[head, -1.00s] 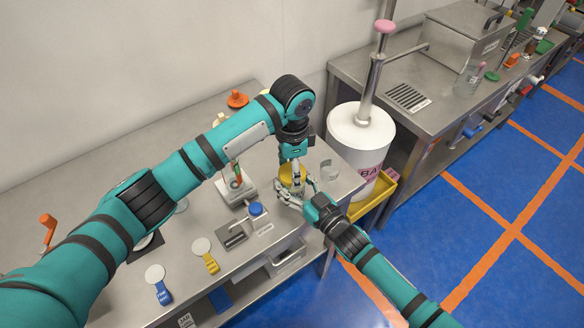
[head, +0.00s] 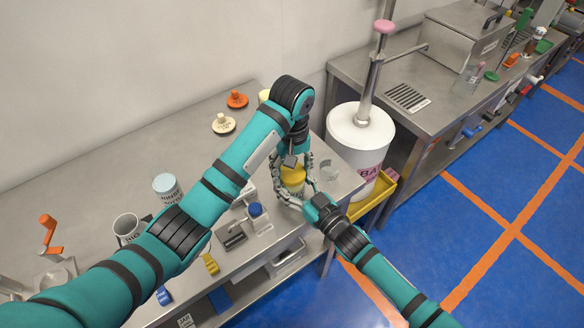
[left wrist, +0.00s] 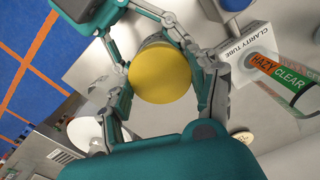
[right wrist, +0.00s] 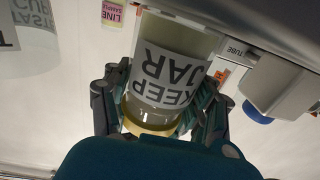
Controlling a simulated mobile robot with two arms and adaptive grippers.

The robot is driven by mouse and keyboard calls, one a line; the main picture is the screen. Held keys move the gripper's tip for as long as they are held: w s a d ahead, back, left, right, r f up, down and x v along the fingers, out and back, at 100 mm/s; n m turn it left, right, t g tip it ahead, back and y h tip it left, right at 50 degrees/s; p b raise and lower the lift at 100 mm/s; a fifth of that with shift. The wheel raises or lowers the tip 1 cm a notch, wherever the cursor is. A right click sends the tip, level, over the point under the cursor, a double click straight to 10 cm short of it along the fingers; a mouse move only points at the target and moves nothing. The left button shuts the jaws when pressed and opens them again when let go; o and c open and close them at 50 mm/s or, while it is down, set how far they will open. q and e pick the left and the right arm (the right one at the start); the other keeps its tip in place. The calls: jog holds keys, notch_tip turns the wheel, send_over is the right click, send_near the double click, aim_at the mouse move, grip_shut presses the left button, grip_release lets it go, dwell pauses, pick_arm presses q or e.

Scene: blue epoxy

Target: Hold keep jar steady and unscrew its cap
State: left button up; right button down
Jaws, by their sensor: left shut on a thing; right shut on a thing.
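The keep jar (right wrist: 170,80) has a white label reading KEEP JAR, upside down in the right wrist view. Its yellow cap (left wrist: 160,76) faces the left wrist camera and also shows in the head view (head: 293,175). My left gripper (left wrist: 163,68) has its fingers on opposite sides of the cap, shut on it. My right gripper (right wrist: 160,100) is shut around the jar's body from the side. In the head view it meets the jar from the lower right (head: 299,194). The cap sits on the jar; its thread is hidden.
A clear cup (head: 329,171) stands right of the jar near the bench end. A blue-capped item (head: 256,210) and the clarity tube stand (left wrist: 258,45) are close by. A white drum (head: 360,135) stands beyond the bench end. The back of the steel bench is mostly clear.

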aim_at(292, 172)
pick_arm(q)
jog(key=shift+r, duration=0.2)
jog(key=shift+r, duration=0.9)
jog(key=shift+r, duration=2)
pick_arm(e)
jog(key=shift+c, duration=1.5)
grip_release()
jog(key=v, duration=1.2)
